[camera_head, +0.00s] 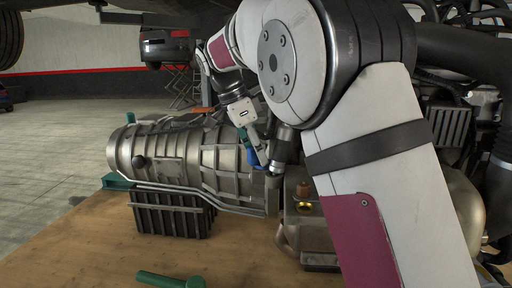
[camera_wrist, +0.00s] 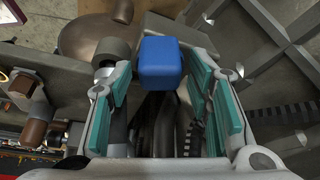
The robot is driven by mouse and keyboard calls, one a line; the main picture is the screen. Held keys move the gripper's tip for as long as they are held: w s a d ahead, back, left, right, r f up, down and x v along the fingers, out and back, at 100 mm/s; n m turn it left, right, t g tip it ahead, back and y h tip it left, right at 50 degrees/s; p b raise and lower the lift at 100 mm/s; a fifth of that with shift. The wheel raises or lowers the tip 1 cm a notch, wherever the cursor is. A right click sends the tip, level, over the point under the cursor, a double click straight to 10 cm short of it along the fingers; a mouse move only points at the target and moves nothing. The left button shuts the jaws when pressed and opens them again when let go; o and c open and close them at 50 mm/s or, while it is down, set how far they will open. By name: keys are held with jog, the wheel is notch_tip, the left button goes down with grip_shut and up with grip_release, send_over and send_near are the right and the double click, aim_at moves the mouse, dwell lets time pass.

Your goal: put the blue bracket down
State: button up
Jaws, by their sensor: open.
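The blue bracket (camera_wrist: 161,62) shows in the wrist view as a blue block with rounded corners, between the fingertips of my gripper (camera_wrist: 157,66). The teal-padded fingers stand apart, with a narrow gap on each side of the blue block. In the head view only a small blue piece of the bracket (camera_head: 253,158) shows, beside the right end of the metal gearbox (camera_head: 185,155). My gripper (camera_head: 258,148) is there too, pointing down, partly hidden by my arm. I cannot tell exactly what the bracket rests on.
The gearbox lies on a black ribbed crate (camera_head: 172,218) on a wooden tabletop (camera_head: 85,240). A green-handled tool (camera_head: 170,280) lies at the front edge. Engine parts (camera_head: 450,120) crowd the right side. Open floor (camera_head: 50,150) lies at the left.

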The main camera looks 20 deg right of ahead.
jog(key=v, duration=1.3)
jog(key=shift+d+p, duration=0.3)
jog(key=shift+p, duration=0.1)
jog(key=shift+r, duration=0.15)
